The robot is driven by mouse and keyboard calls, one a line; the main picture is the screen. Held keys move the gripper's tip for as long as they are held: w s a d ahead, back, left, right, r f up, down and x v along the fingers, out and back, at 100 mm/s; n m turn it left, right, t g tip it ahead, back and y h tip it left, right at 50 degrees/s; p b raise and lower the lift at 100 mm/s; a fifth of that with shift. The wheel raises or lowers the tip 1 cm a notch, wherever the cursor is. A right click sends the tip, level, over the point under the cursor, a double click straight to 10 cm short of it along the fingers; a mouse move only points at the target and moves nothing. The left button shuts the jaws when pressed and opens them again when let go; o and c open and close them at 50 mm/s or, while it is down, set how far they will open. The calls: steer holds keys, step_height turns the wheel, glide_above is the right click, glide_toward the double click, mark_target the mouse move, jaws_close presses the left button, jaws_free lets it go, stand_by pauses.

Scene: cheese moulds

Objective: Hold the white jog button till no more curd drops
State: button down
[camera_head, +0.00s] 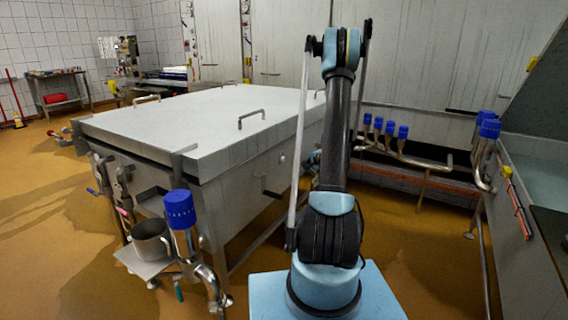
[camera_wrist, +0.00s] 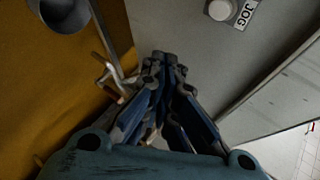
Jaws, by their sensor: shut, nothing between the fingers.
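The white jog button (camera_wrist: 220,10) shows at the top of the wrist view, on a grey metal panel, with a label reading JOG (camera_wrist: 245,14) to its right. My gripper (camera_wrist: 165,58) is shut and empty, its fingertips together below and to the left of the button in the picture. A gap shows between the fingertips and the button in the picture; I cannot tell the depth between them. In the head view the gripper and the button are hidden. No curd is visible in either view.
A large covered steel vat (camera_head: 215,115) stands left of my arm. A steel pot (camera_head: 150,240) sits on a small shelf beside a blue-capped valve (camera_head: 180,210). More blue-capped valves (camera_head: 390,130) and pipes stand on the right. The brown floor (camera_head: 90,285) is open at lower left.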

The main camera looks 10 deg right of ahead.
mark_target(283, 159)
steer(key=w+a, duration=0.5)
steer(key=a, duration=0.1)
steer(key=shift+w+a, duration=0.35)
stand_by(0.3)
steer(key=shift+a, duration=0.1)
stand_by(1.3)
steer(key=shift+w+a+r, duration=0.1)
steer(key=shift+w+a, duration=0.15)
steer(key=shift+w+a, duration=0.3)
steer(key=shift+a, duration=0.05)
stand_by(4.8)
